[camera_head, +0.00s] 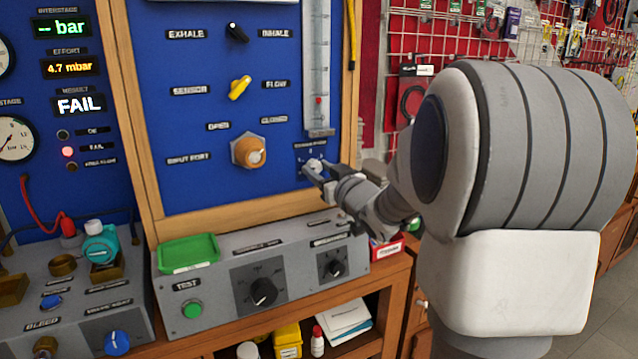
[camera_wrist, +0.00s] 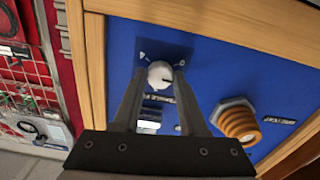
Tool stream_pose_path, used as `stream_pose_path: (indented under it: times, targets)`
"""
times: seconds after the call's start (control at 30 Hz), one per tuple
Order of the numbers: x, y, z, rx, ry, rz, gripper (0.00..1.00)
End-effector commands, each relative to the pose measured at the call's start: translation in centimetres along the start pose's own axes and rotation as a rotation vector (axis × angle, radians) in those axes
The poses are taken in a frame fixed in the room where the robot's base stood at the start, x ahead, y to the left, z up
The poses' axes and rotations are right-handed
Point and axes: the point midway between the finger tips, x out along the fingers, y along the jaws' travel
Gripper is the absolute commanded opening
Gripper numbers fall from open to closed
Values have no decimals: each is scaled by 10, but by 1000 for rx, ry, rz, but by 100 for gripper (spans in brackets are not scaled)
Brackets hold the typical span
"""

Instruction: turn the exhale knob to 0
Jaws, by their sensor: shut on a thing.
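A small white knob (camera_head: 315,164) sits at the lower right of the blue panel, under a small label I cannot read clearly. In the wrist view the knob (camera_wrist: 160,73) shows a dark pointer mark on its right side, with small marks on the panel around it. My gripper (camera_head: 317,177) is shut on this knob, one finger on each side, as the wrist view also shows. A black knob (camera_head: 237,33) at the top of the panel sits between labels reading EXHALE and INHALE, with nothing touching it.
A grey console (camera_head: 215,290) with a green tray (camera_head: 188,251) lies below. The left display reads FAIL.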

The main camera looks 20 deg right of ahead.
Motion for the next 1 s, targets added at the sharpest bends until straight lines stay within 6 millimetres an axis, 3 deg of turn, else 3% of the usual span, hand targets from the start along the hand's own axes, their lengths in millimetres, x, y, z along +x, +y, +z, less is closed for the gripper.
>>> stream_pose_path:
  times: [0.5, 1.0]
  targets:
    - [0, -1, 4, -442, 0, 0, 0]
    - [0, 0, 2, -617, -2, -1, 0]
